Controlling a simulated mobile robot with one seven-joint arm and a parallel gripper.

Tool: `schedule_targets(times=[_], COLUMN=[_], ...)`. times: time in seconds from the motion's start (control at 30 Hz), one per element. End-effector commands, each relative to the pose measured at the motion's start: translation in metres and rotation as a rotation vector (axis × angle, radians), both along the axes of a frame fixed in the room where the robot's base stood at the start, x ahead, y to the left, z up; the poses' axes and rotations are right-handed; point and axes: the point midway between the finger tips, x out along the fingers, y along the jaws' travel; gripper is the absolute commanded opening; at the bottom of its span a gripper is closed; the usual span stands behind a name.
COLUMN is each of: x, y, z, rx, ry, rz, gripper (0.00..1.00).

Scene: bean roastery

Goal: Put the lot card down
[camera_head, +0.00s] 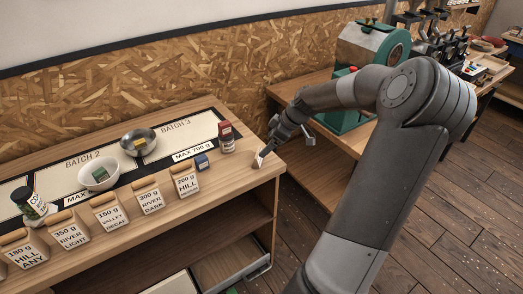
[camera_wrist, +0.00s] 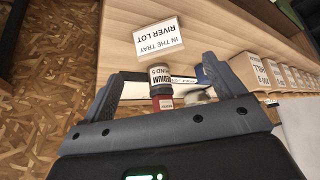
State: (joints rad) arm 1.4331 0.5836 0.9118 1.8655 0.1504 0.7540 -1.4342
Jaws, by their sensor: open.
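In the wrist view the card (camera_wrist: 160,38) reads "RIVER LOT" and "IN THE TRAY" upside down. It lies just beyond my fingertips, with no finger closed on it. My gripper (camera_head: 275,143) is just above and beside the card at the counter's right edge. In the wrist view my gripper (camera_wrist: 160,70) is open, its fingers spread wide apart. Whether a fingertip touches the card I cannot tell.
Several labelled bags (camera_head: 187,182) line the front edge. A white bowl (camera_head: 99,175) and a metal bowl (camera_head: 138,143) stand behind. An open drawer (camera_head: 232,270) juts out below.

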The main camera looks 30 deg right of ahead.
Motion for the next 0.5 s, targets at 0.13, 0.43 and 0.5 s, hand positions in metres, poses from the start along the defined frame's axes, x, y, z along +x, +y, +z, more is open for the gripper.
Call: schedule_targets(times=[0.13, 0.43, 0.5], x=[-0.010, -0.014, -0.015], y=[-0.009, 0.013, 0.034], z=[0.021, 0.033, 0.035], rx=[-0.002, -0.027, -0.054], ry=[0.000, 0.059, 0.110], rz=[-0.001, 0.000, -0.008], gripper=[0.88, 0.88, 0.88])
